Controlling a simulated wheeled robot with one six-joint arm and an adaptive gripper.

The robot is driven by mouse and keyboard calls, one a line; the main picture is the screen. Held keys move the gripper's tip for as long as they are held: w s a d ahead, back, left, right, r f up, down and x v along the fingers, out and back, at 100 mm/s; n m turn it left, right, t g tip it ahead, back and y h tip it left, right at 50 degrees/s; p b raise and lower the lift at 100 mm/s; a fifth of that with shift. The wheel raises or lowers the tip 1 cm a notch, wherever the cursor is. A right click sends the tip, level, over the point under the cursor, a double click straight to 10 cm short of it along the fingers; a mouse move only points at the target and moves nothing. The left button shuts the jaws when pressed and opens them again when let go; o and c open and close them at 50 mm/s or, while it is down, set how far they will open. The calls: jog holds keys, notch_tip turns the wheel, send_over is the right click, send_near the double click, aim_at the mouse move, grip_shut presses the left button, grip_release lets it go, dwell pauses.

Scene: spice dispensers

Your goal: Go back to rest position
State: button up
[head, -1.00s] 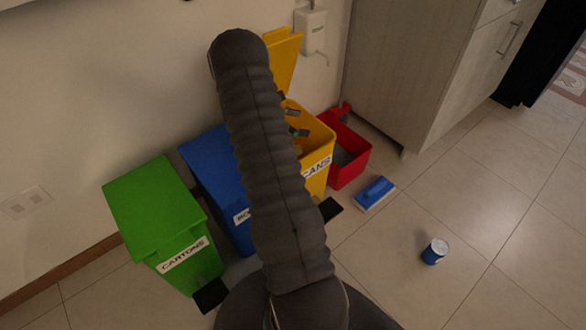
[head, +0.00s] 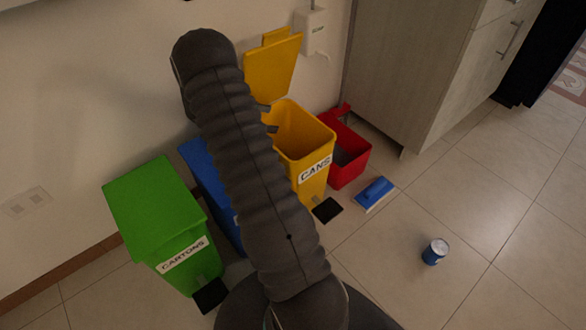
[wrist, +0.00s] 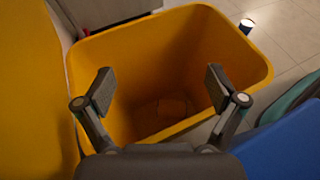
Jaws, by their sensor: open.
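My gripper (wrist: 160,90) is open and empty in the wrist view, its two fingers spread over the open mouth of the yellow cans bin (wrist: 262,62). In the head view my dark ribbed arm reaches up and left, and only the finger tips show beside it, at the left of the yellow bin (head: 318,150). The bin's lid (head: 272,68) is raised against the wall. A small pale patch shows on the bin's floor in the wrist view; I cannot tell what it is.
The green cartons bin (head: 155,205) and the partly hidden blue bin (head: 200,165) stand left. The floor at lower right is mostly clear.

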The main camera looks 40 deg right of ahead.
jog(key=shift+w+a+r, duration=0.2)
jog(key=shift+w+a, duration=0.05)
jog(key=shift+a, duration=0.15)
jog(key=s+a+r+m+t+y, duration=0.25)
jog(key=s+a+r, duration=0.25)
jog(key=a+r, duration=0.3)
jog(key=s+a+r+m+t+y, duration=0.2)
jog(key=s+a+r+m+y, duration=0.15)
jog(key=a+r, duration=0.5)
jog(key=s+a+r+m+t+y, duration=0.3)
jog(key=s+a+t, duration=0.1)
jog(key=s+a, duration=0.4)
jog(key=s+a+r+m+t+y, duration=0.2)
jog(key=s+a+r+m+t, duration=0.1)
jog(key=s+a, duration=0.5)
jog(key=shift+s+a+r+t+y, duration=0.2)
jog(key=shift+a+t+y, duration=0.25)
jog(key=shift+a, duration=0.25)
